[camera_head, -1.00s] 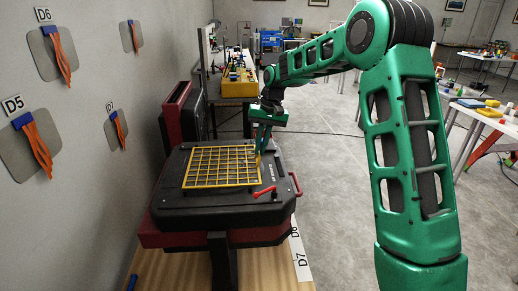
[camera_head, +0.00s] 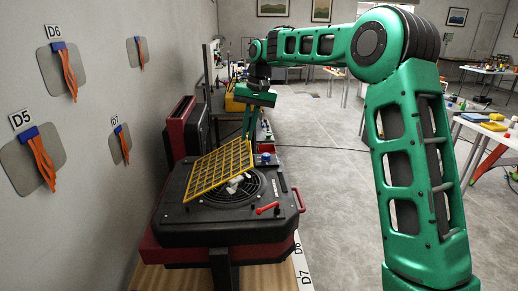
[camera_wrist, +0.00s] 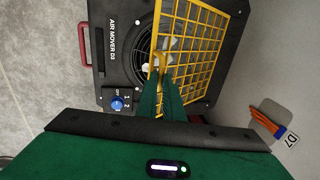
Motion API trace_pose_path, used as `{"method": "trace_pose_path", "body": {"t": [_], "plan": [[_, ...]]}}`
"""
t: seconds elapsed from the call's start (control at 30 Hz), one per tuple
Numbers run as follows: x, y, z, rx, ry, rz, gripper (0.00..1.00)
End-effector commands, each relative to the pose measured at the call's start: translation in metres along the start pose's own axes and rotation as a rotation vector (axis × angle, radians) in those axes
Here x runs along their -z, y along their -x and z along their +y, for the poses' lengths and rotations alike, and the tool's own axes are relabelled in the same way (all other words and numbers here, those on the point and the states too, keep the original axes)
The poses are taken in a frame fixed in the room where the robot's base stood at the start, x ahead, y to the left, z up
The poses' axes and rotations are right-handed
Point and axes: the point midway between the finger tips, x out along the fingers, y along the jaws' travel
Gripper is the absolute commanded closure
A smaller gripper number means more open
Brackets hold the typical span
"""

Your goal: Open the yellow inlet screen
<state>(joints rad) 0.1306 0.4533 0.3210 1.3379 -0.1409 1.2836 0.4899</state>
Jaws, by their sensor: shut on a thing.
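The yellow inlet screen (camera_head: 218,167) is tilted up off the black air mover (camera_head: 180,212), its right edge raised and its left edge low at the housing. My gripper (camera_head: 249,137) is shut on the raised edge of the screen. In the wrist view my gripper's fingers (camera_wrist: 162,100) close together on the yellow frame of the screen (camera_wrist: 195,45). Under the screen a round fan grille (camera_head: 246,193) shows, with crumpled white pieces (camera_head: 234,184) lying on it. The screen hides part of the grille.
A red lever (camera_head: 267,208) sits on the housing's front right, and a blue knob (camera_wrist: 117,105) shows beside the grille in the wrist view. A wall with orange-strip panels (camera_head: 40,155) stands close at left. Open floor (camera_head: 330,200) lies at right.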

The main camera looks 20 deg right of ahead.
Motion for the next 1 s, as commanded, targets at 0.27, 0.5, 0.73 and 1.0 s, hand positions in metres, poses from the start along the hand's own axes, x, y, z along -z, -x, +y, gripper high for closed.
{"method": "trace_pose_path", "body": {"t": [0.27,0.5,0.73,1.0], "plan": [[-0.008,0.028,-0.077,0.007,0.024,-0.011,1.0],[-0.009,0.044,-0.134,0.003,0.018,-0.015,1.0],[-0.008,0.048,-0.173,-0.001,0.012,-0.017,1.0],[-0.007,0.047,-0.202,-0.003,0.009,-0.016,1.0]]}}
